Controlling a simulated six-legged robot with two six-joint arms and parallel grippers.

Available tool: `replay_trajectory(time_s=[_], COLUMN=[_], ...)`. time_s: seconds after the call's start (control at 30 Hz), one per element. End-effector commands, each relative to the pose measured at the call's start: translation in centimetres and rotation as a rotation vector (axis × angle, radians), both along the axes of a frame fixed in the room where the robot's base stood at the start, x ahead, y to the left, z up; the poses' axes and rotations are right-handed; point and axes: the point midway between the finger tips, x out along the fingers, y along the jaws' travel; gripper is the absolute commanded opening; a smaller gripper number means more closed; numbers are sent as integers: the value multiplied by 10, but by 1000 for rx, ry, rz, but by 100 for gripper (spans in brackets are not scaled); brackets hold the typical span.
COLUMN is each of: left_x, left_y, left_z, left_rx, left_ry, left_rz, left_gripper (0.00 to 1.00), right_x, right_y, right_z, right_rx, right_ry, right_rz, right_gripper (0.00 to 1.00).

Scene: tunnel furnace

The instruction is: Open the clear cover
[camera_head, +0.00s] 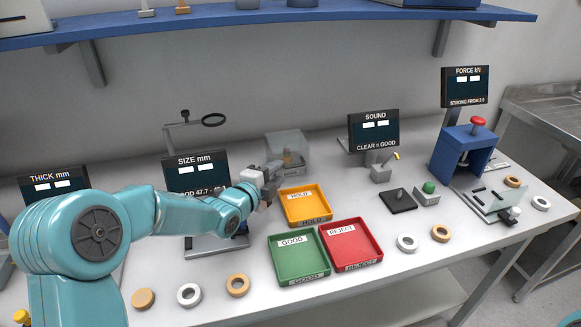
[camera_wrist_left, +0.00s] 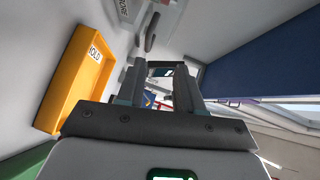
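A clear box-like cover (camera_head: 287,147) stands at the back of the bench, left of centre, with a small tan and grey object behind its see-through wall. A flat clear panel (camera_head: 487,205) with a grey knob lies in front of the blue press at the right. I cannot tell which one the task names. My left gripper (camera_head: 270,184) is just in front and left of the clear box, beside the yellow tray. In the left wrist view its fingers (camera_wrist_left: 160,78) stand apart with nothing held between them. My right gripper is not in view.
The yellow HOLD tray (camera_head: 304,222), green GOOD tray (camera_head: 300,277) and red REJECT tray (camera_head: 377,248) fill mid-bench. The blue press (camera_head: 452,160) and SOUND display (camera_head: 373,132) stand right. Several rings lie along the front. A blue shelf (camera_head: 330,17) hangs above.

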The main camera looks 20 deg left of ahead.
Motion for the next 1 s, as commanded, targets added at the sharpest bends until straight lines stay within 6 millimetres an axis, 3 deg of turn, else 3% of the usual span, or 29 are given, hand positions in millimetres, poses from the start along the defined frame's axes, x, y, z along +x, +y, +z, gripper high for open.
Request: replay_trajectory(time_s=[0.07, 0.2, 0.4, 0.83, 0.87, 0.93, 0.97, 1.0], left_x=[-1, 32, 64, 77, 76, 76, 76, 76], left_y=[-1, -8, -14, -15, -15, -15, -15, -14], left_z=[-23, -23, -28, -31, -31, -31, -31, -31], left_rx=[-1, 1, 1, 0, 0, 0, 0, 0], left_ry=[7, -1, 0, 0, 0, 0, 0, 0], left_rz=[-1, -1, -1, 0, 0, 0, 0, 0], left_gripper=[36, 36, 36, 36, 29, 7, 0, 0], right_x=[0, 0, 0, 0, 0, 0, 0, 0], right_y=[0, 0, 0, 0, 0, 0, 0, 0], right_z=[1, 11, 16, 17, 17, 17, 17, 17], right_rx=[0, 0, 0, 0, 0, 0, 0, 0], right_ry=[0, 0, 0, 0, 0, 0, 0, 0], right_rz=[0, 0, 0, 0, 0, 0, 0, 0], right_gripper=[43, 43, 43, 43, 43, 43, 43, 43])
